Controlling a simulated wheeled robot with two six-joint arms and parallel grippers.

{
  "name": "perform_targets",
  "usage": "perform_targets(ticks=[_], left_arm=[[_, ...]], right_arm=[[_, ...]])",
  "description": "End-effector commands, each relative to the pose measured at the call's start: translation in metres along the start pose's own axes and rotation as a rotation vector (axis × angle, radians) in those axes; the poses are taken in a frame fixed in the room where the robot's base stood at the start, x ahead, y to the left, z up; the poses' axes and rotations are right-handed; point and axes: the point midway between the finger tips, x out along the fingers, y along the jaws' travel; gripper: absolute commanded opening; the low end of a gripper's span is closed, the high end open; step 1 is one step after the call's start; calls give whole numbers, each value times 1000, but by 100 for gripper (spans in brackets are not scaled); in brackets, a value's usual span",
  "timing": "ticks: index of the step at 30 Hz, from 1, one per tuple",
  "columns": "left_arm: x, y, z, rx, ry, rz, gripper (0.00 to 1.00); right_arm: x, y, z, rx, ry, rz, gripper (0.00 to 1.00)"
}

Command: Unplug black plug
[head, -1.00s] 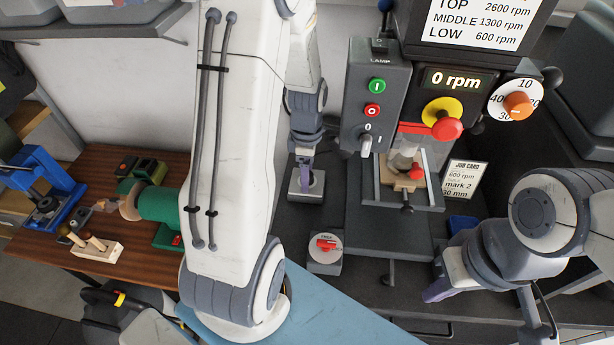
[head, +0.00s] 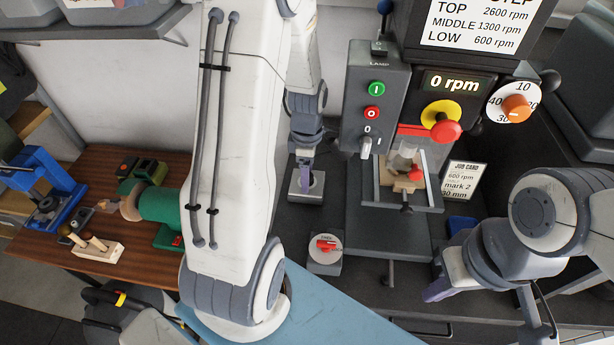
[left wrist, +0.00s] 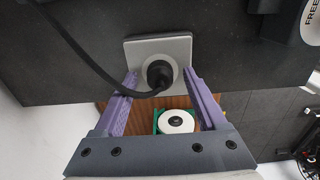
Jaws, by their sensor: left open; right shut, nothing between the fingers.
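The black plug (left wrist: 160,73) sits in a square grey socket plate (left wrist: 178,48), and its black cable (left wrist: 88,50) runs off to the upper left in the left wrist view. My left gripper (left wrist: 161,80) is open, with one purple finger on each side of the plug. I cannot tell whether the fingers touch it. In the head view the left gripper (head: 306,166) is over the grey socket plate (head: 296,193), and the plug is not clearly visible there. My right gripper (head: 437,291) is shut and empty at the lower right, in front of the drill press.
The drill press control box (head: 375,100) stands just right of the left gripper. A job card (head: 463,181) stands right of the press. A wooden bench (head: 110,165) with tools is at left.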

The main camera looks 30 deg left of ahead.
Motion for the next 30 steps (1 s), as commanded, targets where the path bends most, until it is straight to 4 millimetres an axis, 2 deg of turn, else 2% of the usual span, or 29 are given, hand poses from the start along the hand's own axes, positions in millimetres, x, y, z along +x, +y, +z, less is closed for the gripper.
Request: perform_targets(ticks=[2,6,8,17,30], left_arm=[[0,0,0,0,0,0,74],[0,0,0,0,0,-1,20],[0,0,0,0,0,-1,0],[-2,0,0,0,0,0,0],[-20,0,0,0,0,0,0]], right_arm=[[0,0,0,0,0,0,0],[0,0,0,0,0,0,0],[0,0,0,0,0,0,0],[-2,0,0,0,0,0,0],[-19,-1,-1,0,0,0,0]])
